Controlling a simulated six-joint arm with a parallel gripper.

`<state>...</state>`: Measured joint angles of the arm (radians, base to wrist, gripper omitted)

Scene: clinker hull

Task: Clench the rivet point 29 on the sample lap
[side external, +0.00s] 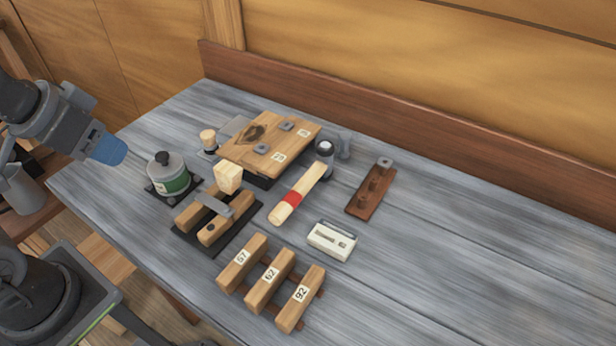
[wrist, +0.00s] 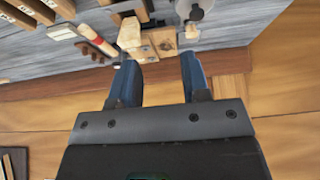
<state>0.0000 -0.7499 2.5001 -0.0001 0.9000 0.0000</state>
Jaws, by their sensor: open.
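The sample lap (side external: 251,153) is a light wooden board with a dark knot, raised on a dark base at the back of the bench. It has two small grey metal squares, (side external: 262,149) and (side external: 287,126), and two white labels too small to read surely. My gripper (side external: 110,149) is left of the bench things, above the surface, with blue fingertips. In the wrist view my gripper (wrist: 161,72) is open with nothing between its fingers; the lap (wrist: 158,46) shows beyond them.
Blocks marked 57, 62 and 92 (side external: 268,280), a white box (side external: 331,240) and a brown pegged rack (side external: 360,203) stand nearby. The bench's right side is clear.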

